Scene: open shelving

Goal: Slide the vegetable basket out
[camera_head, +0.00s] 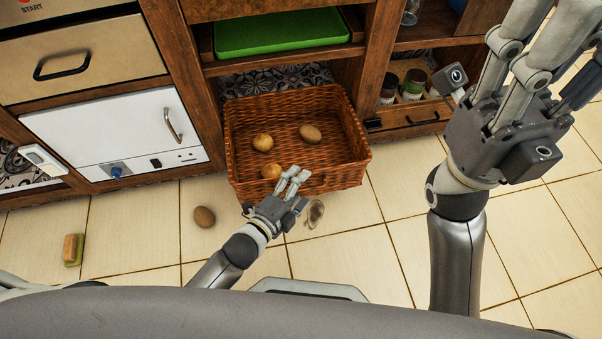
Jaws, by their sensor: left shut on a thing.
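The brown wicker basket (345,175) sits at the bottom opening of the wooden shelving, with much of it standing out over the tiled floor. Inside it lie three round brown vegetables, like potatoes: one at the left (263,142), one at the right (310,133) and one near the front wall (271,171). My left gripper (292,178) is shut on the basket's front wall; its fingers partly hide the rim there. My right gripper (545,35) is raised at the upper right, away from the basket, with its fingers apart and empty.
A brown potato (204,216) and a paler roundish thing (315,213) lie on the floor before the basket. A sponge-like block (73,249) is at the left. Jars (413,84) stand on the right shelf; a green tray (285,33) is above. Floor at right is clear.

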